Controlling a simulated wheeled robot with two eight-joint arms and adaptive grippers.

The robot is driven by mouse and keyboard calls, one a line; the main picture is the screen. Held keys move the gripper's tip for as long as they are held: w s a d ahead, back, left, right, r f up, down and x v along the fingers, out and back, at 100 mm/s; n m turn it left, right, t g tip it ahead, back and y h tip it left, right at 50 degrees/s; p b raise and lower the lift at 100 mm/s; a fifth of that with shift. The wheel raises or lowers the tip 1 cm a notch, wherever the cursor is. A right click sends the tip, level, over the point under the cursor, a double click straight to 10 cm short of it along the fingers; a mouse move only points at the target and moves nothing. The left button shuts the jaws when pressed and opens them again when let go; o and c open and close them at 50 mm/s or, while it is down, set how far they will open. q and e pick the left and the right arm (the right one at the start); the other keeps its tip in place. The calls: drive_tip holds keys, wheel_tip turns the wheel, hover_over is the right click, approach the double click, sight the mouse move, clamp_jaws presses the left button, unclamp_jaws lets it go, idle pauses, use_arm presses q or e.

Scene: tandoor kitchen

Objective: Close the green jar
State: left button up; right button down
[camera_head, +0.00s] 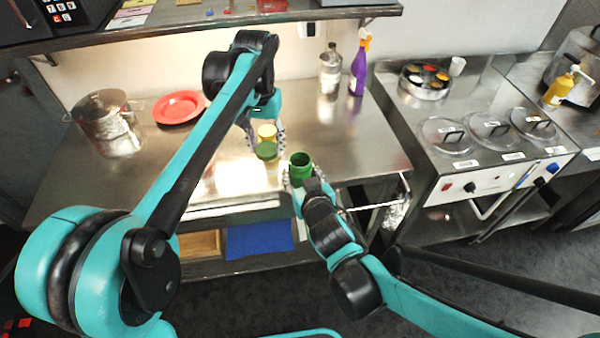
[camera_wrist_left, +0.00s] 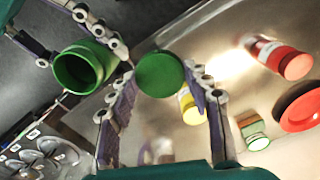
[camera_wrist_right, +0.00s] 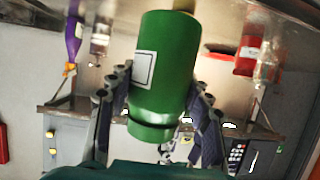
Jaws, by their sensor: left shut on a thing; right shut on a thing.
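The green jar (camera_head: 300,160) is open at the top, with its dark inside showing. My right gripper (camera_head: 302,174) is shut around it near the table's front edge. In the right wrist view the jar (camera_wrist_right: 163,65) stands between the two fingers, a pale label on its side. In the left wrist view its open mouth (camera_wrist_left: 85,67) faces the camera. My left gripper (camera_wrist_left: 160,92) is shut on a round green lid (camera_wrist_left: 159,75). In the head view the lid (camera_head: 266,150) is beside the jar, apart from it, to its left.
A yellow jar (camera_wrist_left: 192,106), a red-and-white jar (camera_wrist_left: 284,60) and a small green-topped jar (camera_wrist_left: 255,132) are near my left gripper. A red plate (camera_head: 180,107) and steel pot (camera_head: 107,122) sit left. A purple spray bottle (camera_head: 360,65) stands behind.

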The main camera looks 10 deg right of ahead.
sight(300, 153)
use_arm(q)
drive_tip(key=s+d+r+m, duration=0.1)
drive_tip(key=s+d+r, duration=0.4)
drive_tip(key=d+r, duration=0.2)
drive_tip(key=shift+s+d+r, duration=0.3)
drive_tip(key=shift+r, duration=0.45)
drive_tip(key=shift+f, duration=0.1)
drive_tip(key=shift+f, duration=1.95)
drive_tip(key=shift+f, duration=0.85)
drive_tip(key=shift+f, duration=0.55)
